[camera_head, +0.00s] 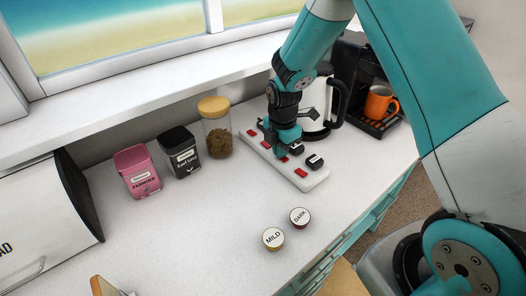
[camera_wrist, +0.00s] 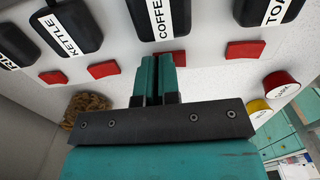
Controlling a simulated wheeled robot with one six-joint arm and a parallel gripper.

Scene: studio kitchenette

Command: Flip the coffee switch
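The white power strip (camera_head: 312,181) lies on the counter with a row of red switches and black plugs. In the wrist view the plug labelled COFFEE (camera_wrist: 160,18) is at the top middle, just beyond my fingertips. A red switch (camera_wrist: 180,58) below that label is partly hidden behind my fingers. My gripper (camera_wrist: 158,62) has its two teal fingers together with nothing seen between them. In the head view my gripper (camera_head: 281,153) points down over the middle of the strip and hides part of it. Whether the fingertips touch the switch I cannot tell.
The KETTLE plug (camera_wrist: 73,25) and a plug labelled TOA (camera_wrist: 268,10) flank the coffee plug. A jar (camera_head: 217,135), black tin (camera_head: 181,155) and pink tin (camera_head: 139,172) stand left. A kettle (camera_head: 318,110) and coffee machine with orange mug (camera_head: 379,103) stand behind.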

